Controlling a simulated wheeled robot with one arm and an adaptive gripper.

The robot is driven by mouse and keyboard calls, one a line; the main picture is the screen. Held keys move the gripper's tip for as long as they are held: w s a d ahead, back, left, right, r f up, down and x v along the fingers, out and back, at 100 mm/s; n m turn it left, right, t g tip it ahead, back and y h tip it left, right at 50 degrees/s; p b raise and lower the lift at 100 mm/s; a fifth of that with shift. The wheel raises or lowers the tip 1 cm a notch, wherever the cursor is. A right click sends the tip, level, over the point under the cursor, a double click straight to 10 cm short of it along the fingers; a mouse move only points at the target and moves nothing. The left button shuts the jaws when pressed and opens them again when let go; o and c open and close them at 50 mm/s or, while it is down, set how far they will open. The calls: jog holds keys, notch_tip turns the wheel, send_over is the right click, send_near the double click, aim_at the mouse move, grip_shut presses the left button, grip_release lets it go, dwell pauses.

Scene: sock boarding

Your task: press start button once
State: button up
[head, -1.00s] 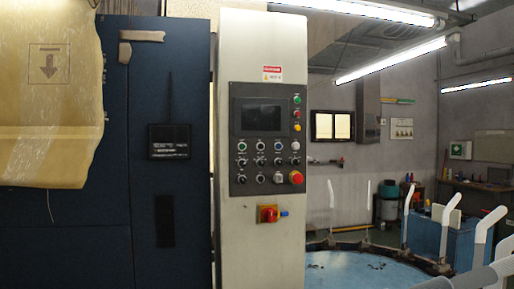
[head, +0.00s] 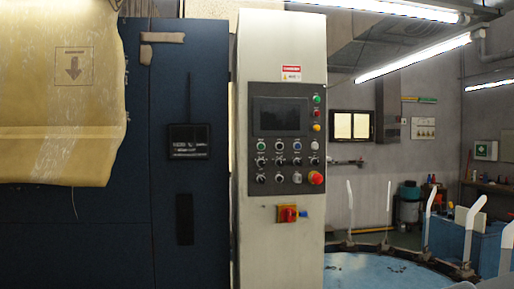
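The control panel (head: 282,178) is a dark grey plate on a pale upright cabinet column (head: 284,50). It has a dark screen (head: 280,117), with green (head: 317,99), red (head: 317,113) and yellow (head: 316,127) buttons in a column to its right. Below are rows of small buttons and knobs, including another green-looking button (head: 261,146) at the left. A large red mushroom button (head: 315,178) is at the lower right. The labels are too small to read, so I cannot tell which button is start. My gripper is not in view.
A red and yellow rotary switch (head: 287,213) sits below the panel. Dark blue cabinet doors (head: 160,90) and a hanging yellowish sheet (head: 60,100) are at the left. At the right is a round blue table (head: 385,274) with upright white sock boards (head: 427,215).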

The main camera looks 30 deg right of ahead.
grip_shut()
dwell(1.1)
